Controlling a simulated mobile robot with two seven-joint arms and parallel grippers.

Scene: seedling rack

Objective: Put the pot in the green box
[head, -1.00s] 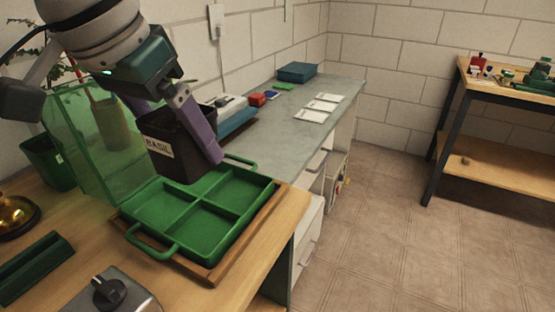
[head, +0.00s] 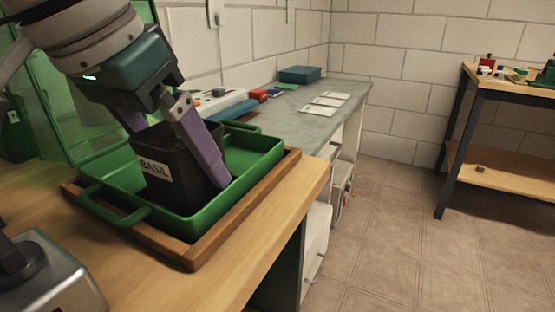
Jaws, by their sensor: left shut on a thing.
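The dark square pot (head: 165,178) has a white label reading "BASIL". My left gripper (head: 175,150) is shut on it from above, with purple fingers on either side of the pot's walls. The pot is down within the green box (head: 250,143), a shallow tray with handles, toward its near left part. I cannot tell whether the pot's bottom touches the box floor. My right gripper is not in view.
The box sits in a wooden frame (head: 196,254) on the wooden bench. A metal device with a dark knob (head: 40,272) stands at the near left. A green transparent panel (head: 100,75) rises behind. A grey counter with cards (head: 325,104) and a blue box (head: 299,74) extends beyond.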

